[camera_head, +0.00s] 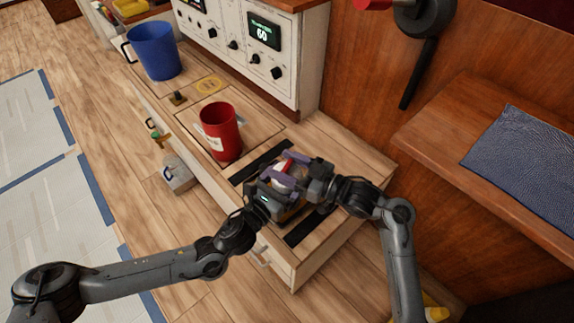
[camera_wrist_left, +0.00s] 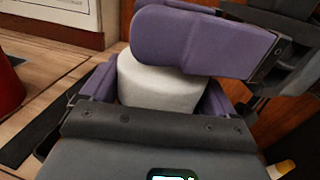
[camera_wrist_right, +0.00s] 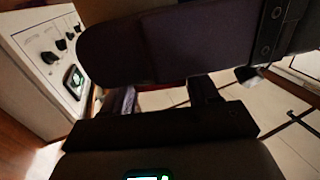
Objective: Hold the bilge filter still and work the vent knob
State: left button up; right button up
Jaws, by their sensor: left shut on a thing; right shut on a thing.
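The bilge filter shows as a white rounded body (camera_wrist_left: 155,85) in the left wrist view, between the purple fingers of my left gripper (camera_wrist_left: 185,75). In the head view my left gripper (camera_head: 277,187) is shut on it low down, above the bench top. My right gripper (camera_head: 296,172) comes in from the right and is shut at the top of the filter. A small red part (camera_head: 287,166), apparently the vent knob, shows between the fingers there. The right wrist view is dark, and a finger hides most of the knob.
A red bucket (camera_head: 221,135) stands on the bench beside the grippers, and a blue bucket (camera_head: 153,51) stands farther back. A white control panel (camera_head: 250,50) rises behind. Black strips (camera_head: 308,229) lie on the bench top. A wooden ledge (camera_head: 435,135) is at right.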

pick_arm(q)
jog(key=shift+w+d, duration=0.1)
pick_arm(e)
jog(key=shift+d+n+g+y, duration=0.1)
jog(key=shift+n+g+y, duration=0.4)
jog(key=shift+g, duration=0.4)
jog(key=o, duration=1)
jog(key=v, duration=1.2)
jog(key=shift+s+r, duration=0.1)
pick_arm(q)
jog(key=o, duration=1.3)
